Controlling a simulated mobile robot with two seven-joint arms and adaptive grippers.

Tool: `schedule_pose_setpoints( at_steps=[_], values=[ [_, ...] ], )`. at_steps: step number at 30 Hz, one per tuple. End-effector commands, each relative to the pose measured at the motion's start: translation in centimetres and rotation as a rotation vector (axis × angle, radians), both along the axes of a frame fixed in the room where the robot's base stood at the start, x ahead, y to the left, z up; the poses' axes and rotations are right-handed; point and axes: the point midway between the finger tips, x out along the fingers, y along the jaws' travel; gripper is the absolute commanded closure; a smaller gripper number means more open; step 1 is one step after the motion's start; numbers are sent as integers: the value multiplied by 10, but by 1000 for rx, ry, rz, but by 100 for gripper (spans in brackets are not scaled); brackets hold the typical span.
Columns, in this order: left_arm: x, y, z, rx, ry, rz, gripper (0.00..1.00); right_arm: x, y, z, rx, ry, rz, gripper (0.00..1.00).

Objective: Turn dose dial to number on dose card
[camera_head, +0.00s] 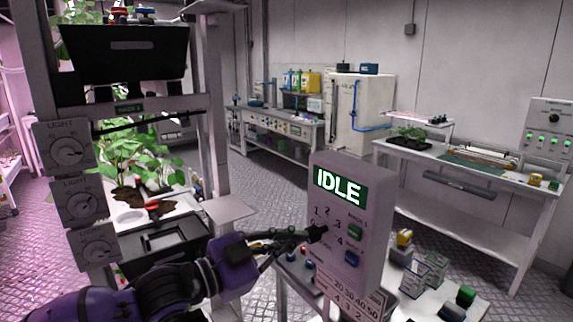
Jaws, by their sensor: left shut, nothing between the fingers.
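The dosing box (377,205) stands upright right of centre, with a green screen (340,188) reading IDLE. Numbers from 0 to 4 ring its dose dial, which is mostly hidden behind my fingertips, so I cannot read where it points. My left gripper (314,234) reaches in from the left, shut, with its tips at the dial; I cannot tell whether they touch it. A card with printed numbers (352,298), including 20 30 40 50, shows below the box; its marking is too small to tell. My right gripper is out of view.
A green button (355,230) and a blue button (351,258) sit right of the dial. The plant rack with light dials (68,151) stands at left. Small boxes and bottles (430,270) crowd the table at lower right. Floor behind is clear.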

Motion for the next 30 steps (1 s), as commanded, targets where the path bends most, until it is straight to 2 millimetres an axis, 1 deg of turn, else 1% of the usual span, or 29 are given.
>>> schedule_pose_setpoints(
  at_steps=[2, 5, 16, 21, 27, 30],
  values=[
    [1, 2, -3, 3, 3, 1, 100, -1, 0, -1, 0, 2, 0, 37],
    [-3, 9, -3, 5, 4, 4, 100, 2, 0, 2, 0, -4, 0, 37],
    [-29, 44, -3, 7, 2, 4, 100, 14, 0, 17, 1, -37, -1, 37],
    [-34, 50, -3, 5, 5, 3, 100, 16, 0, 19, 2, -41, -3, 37],
    [-34, 50, -4, 4, 5, 3, 100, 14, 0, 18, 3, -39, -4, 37],
    [-34, 50, -6, 4, 8, 3, 100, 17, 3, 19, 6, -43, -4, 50]
  ],
)
